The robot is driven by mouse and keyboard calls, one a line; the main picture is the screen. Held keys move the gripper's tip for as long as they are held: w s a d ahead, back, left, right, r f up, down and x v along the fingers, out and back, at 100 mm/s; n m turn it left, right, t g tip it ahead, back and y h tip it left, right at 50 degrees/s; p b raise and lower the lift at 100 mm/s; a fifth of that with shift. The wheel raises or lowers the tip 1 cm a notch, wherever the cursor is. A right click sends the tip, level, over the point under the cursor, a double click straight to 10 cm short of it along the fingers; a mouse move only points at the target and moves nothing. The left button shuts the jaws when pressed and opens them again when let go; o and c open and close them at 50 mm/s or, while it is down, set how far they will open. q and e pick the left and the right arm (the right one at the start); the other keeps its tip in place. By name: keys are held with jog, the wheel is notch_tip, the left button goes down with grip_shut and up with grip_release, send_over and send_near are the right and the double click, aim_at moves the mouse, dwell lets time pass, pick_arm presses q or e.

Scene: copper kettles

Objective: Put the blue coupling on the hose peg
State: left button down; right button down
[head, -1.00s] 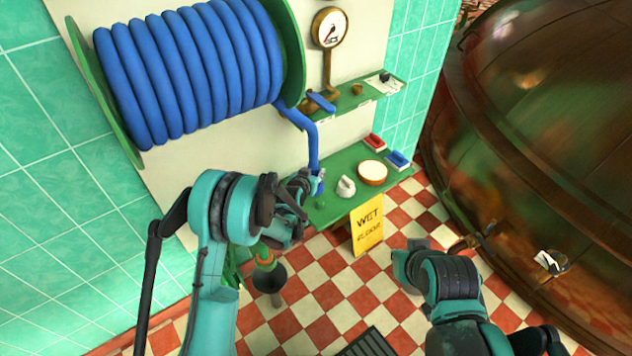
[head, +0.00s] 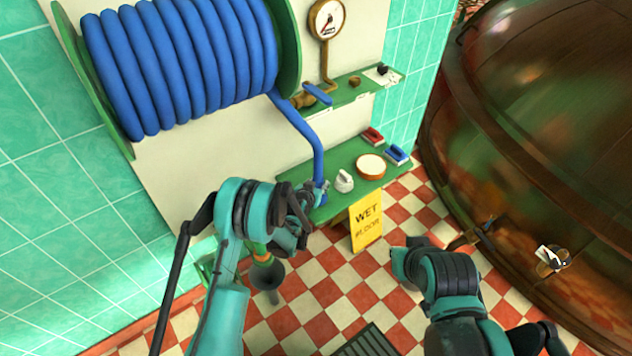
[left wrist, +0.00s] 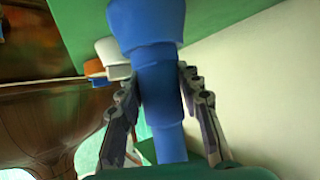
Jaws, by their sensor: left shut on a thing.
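The blue coupling (left wrist: 158,95) is a ribbed blue cylinder at the end of the blue hose (head: 318,155). My left gripper (head: 318,192) is shut on it, with one finger on each side in the left wrist view (left wrist: 160,95). In the head view the coupling is mostly hidden by the fingers, at the left end of the lower green shelf (head: 328,205). The hose runs up from there to the reel (head: 190,60). I cannot pick out the hose peg.
The shelf holds a white knobbed object (head: 344,181), a round cream-topped tub (head: 370,165), and red (head: 373,136) and blue (head: 397,154) brushes. A yellow wet-floor sign (head: 366,222) stands in front. A copper kettle (head: 540,130) fills the right side.

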pick_arm(q)
jog(key=shift+f, duration=0.65)
dwell(0.7)
jog(key=c, duration=1)
grip_release()
jog(key=shift+o, duration=0.2)
jog(key=shift+s, duration=0.1)
jog(key=v, duration=0.7)
jog(key=shift+s+r, duration=0.2)
jog(key=shift+s, duration=0.05)
jog(key=shift+a, duration=0.15)
jog(key=s+a+r+n+g+y, duration=0.1)
jog(key=s+a+r, duration=0.4)
jog(key=r, duration=0.5)
jog(key=s+a+r+n+g+y, duration=0.1)
jog(key=s+a+r, duration=0.3)
jog(key=s+r, duration=0.4)
jog(key=s+a+r+g+y, duration=0.1)
jog(key=s+a, duration=0.2)
jog(key=s, duration=0.7)
jog(key=s+a+r+n+g+y, duration=0.1)
jog(key=s+a, duration=0.3)
jog(key=s, duration=0.7)
jog(key=shift+r+n, duration=0.3)
jog(key=shift+r, duration=0.45)
